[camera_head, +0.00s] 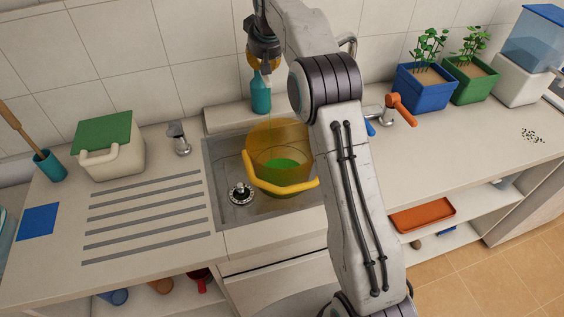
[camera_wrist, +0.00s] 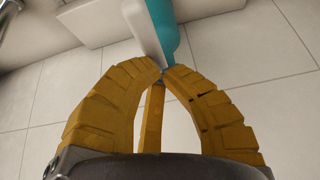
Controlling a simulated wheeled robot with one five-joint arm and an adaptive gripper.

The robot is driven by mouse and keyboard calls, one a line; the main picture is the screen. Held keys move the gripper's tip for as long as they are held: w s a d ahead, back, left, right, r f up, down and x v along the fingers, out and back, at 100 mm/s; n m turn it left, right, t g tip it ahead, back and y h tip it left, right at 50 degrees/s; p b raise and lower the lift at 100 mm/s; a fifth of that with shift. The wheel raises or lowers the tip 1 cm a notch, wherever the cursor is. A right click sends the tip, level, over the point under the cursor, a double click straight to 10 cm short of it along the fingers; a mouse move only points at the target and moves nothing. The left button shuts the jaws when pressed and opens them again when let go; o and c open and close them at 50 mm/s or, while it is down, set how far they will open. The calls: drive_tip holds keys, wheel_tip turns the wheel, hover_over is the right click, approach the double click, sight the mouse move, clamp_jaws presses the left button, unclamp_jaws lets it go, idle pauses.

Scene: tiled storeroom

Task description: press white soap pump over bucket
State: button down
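The soap dispenser is a teal bottle (camera_head: 261,98) with a white pump top (camera_head: 266,77), standing behind the sink against the tiled wall. My gripper (camera_head: 264,64) is directly above it, yellow fingers pointing down at the pump. In the wrist view the fingertips (camera_wrist: 161,70) come together, touching or very near the white pump (camera_wrist: 141,28), with the teal bottle (camera_wrist: 166,22) beside it. I see nothing held between them. The yellow see-through bucket (camera_head: 280,140) sits in the sink with green contents and a yellow handle. A faint thin green line seems to run down toward it.
An orange-handled tap (camera_head: 402,108) and planters (camera_head: 424,90) stand right. My arm hides the sink's right side.

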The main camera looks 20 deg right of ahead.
drive_tip(key=shift+r+p, duration=3.85)
drive_tip(key=shift+p, duration=0.1)
drive_tip(key=s+r, duration=0.4)
drive_tip(key=s, duration=0.8)
drive_tip(key=s+r, duration=0.4)
drive_tip(key=s, duration=0.7)
drive_tip(key=s+f, duration=0.4)
drive_tip(key=s, duration=0.7)
drive_tip(key=s+f+g, duration=0.1)
drive_tip(key=s+f, duration=0.3)
drive_tip(key=s, duration=0.8)
drive_tip(key=shift+f, duration=0.35)
